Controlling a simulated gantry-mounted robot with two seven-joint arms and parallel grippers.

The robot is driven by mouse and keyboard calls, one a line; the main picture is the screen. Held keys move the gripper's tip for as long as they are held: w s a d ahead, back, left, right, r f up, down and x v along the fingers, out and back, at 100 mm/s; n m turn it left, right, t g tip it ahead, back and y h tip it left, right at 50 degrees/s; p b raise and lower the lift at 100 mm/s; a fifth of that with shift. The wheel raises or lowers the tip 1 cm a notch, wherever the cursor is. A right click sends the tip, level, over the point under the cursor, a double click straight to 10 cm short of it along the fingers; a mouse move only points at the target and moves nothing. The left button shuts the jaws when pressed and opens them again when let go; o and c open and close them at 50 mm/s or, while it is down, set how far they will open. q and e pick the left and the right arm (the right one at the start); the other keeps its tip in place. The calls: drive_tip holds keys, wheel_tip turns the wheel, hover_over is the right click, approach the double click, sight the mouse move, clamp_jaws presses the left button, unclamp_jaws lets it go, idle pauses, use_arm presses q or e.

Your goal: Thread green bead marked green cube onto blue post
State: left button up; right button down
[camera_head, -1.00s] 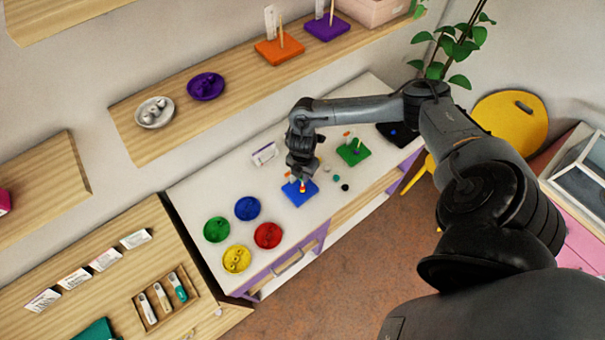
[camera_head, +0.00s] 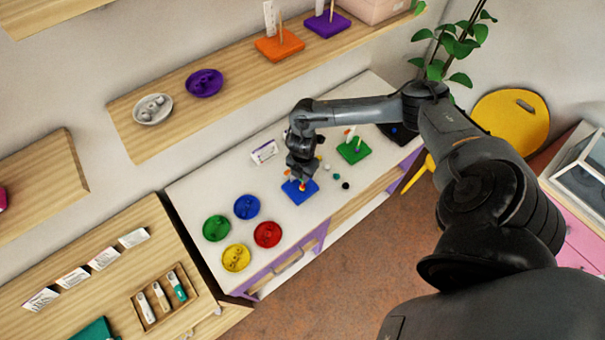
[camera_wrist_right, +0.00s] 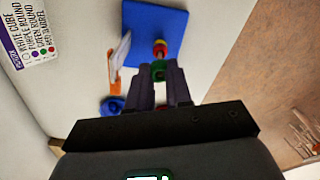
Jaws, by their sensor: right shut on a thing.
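The blue board (camera_head: 300,196) lies flat on the white table under my right gripper (camera_head: 303,180); it also shows in the right wrist view (camera_wrist_right: 150,22). A red and yellow bead stack (camera_wrist_right: 160,48) stands at the board's edge. The blue post itself is hidden by the beads and fingers. My right gripper (camera_wrist_right: 159,75) is shut on a green bead (camera_wrist_right: 158,69), right beside the stack in that view. I cannot tell whether the bead is around the post or apart from it. My left gripper is not in view.
A green board (camera_head: 354,151) with posts stands to the right. Loose small beads (camera_head: 337,176) lie between the boards. Green, blue, red (camera_head: 268,234) and yellow bowls stand to the left. A white label card (camera_head: 264,152) stands behind.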

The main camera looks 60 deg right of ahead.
drive_tip(key=shift+f, duration=0.25)
drive_tip(key=c, duration=1)
unclamp_jaws()
drive_tip(key=shift+o, duration=0.2)
drive_tip(key=shift+r, duration=0.15)
wheel_tip(320, 180, up, 11)
drive_tip(key=shift+f, duration=0.2)
